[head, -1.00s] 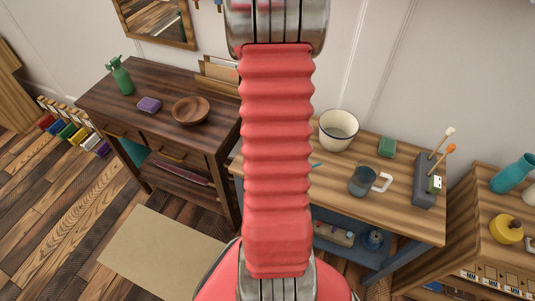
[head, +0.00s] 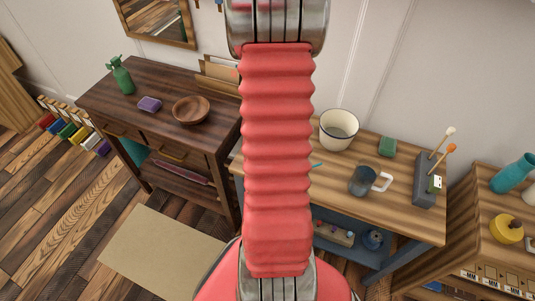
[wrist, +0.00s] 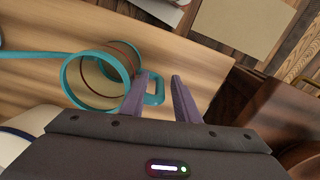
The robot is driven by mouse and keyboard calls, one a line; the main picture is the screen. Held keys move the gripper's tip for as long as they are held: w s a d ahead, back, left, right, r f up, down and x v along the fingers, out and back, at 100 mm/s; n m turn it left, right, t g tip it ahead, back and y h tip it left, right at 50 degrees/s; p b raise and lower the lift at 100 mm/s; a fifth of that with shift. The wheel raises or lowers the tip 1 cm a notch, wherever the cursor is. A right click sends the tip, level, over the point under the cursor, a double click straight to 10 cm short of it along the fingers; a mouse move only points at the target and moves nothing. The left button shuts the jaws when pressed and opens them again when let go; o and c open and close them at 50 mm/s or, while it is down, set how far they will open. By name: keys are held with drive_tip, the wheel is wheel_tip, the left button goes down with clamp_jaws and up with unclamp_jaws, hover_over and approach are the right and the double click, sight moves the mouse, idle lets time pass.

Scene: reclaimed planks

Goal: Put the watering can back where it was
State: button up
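The watering can (wrist: 128,65) has a teal rim, a teal spout reaching left and a teal loop handle (wrist: 160,88). It stands on the wooden workbench (wrist: 50,95) in the wrist view. In the head view my arm hides nearly all of it; a small teal bit (head: 316,165), likely the spout, shows beside the arm. My gripper (wrist: 162,78) has its two fingers apart, with the outer bar of the handle between them. I cannot make out contact on both sides. The gripper is hidden in the head view.
On the workbench (head: 415,232) stand a cream pot (head: 338,128), a grey mug (head: 362,181), a green block (head: 387,147) and a grey holder (head: 425,185) with sticks. A dark table (head: 150,90) at left carries a wooden bowl (head: 190,110), a purple sponge (head: 149,104) and a green spray bottle (head: 121,76).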

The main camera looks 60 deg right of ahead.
wheel_tip(320, 180, up, 12)
drive_tip(key=shift+r, duration=0.1)
idle(0.5)
idle(0.7)
drive_tip(key=w+a+r+n+t+h, duration=0.1)
drive_tip(key=w+a+r+n, duration=0.4)
drive_tip(key=a, duration=0.4)
drive_tip(key=a+r+n+t, duration=0.2)
drive_tip(key=a+r+n, duration=0.2)
drive_tip(key=a, duration=0.9)
drive_tip(key=a+r+n+t+y, duration=0.1)
drive_tip(key=a+r+n, duration=0.4)
drive_tip(key=a, duration=0.8)
wheel_tip(320, 180, up, 3)
drive_tip(key=shift+s+t, duration=0.4)
drive_tip(key=shift+t, duration=0.4)
